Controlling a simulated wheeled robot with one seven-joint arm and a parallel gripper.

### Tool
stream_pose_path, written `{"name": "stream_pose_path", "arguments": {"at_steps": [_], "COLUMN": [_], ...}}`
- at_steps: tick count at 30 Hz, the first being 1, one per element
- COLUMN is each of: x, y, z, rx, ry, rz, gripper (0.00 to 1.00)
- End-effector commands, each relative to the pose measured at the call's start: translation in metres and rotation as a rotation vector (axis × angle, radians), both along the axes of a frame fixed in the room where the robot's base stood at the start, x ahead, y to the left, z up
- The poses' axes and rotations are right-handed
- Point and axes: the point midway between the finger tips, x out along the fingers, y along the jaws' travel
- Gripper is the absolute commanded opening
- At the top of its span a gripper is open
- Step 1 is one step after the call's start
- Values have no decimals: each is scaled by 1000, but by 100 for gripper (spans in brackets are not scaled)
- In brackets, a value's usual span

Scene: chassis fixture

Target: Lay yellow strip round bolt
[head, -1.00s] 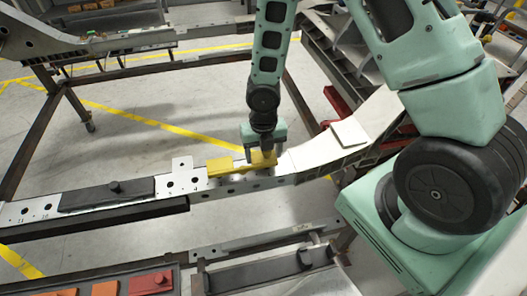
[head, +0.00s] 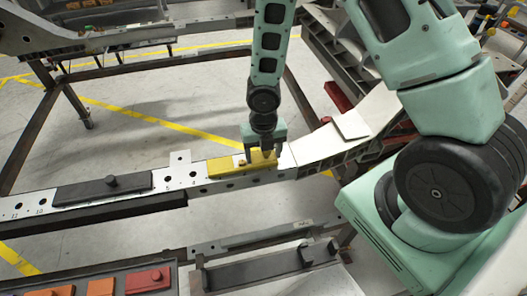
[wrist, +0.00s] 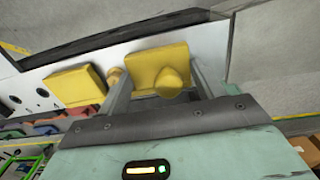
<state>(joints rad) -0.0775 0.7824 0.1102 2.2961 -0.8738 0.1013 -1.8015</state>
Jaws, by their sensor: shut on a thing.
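The yellow strip (head: 225,168) lies along the pale holed rail (head: 193,172), left of the curved white section. A small copper-coloured bolt (head: 242,163) shows at the strip's middle and appears in the wrist view (wrist: 115,76) between two yellow parts. My gripper (head: 262,153) is shut on the strip's right part by its round knob (wrist: 174,80), with one finger on each side. The strip's left part (wrist: 74,86) is outside the fingers. My left finger hides some of the middle, so I cannot tell whether the strip rests fully flat around the bolt.
A dark strip with a knob (head: 103,187) lies further left on the rail. Red and orange blocks (head: 147,281) sit in a tray at the lower left. A pale plate (head: 351,125) lies on the curved section. Open floor (head: 150,100) shows behind the rail.

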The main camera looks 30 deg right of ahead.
Motion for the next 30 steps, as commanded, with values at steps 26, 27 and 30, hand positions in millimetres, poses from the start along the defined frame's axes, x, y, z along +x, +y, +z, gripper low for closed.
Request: {"name": "stream_pose_path", "arguments": {"at_steps": [26,27,30], "x": [2,2,2], "y": [4,4,5], "z": [-1,-1,5], "rx": [8,9,10], "ry": [-5,-5,-6], "rz": [5,5,6], "gripper": [92,92,92]}}
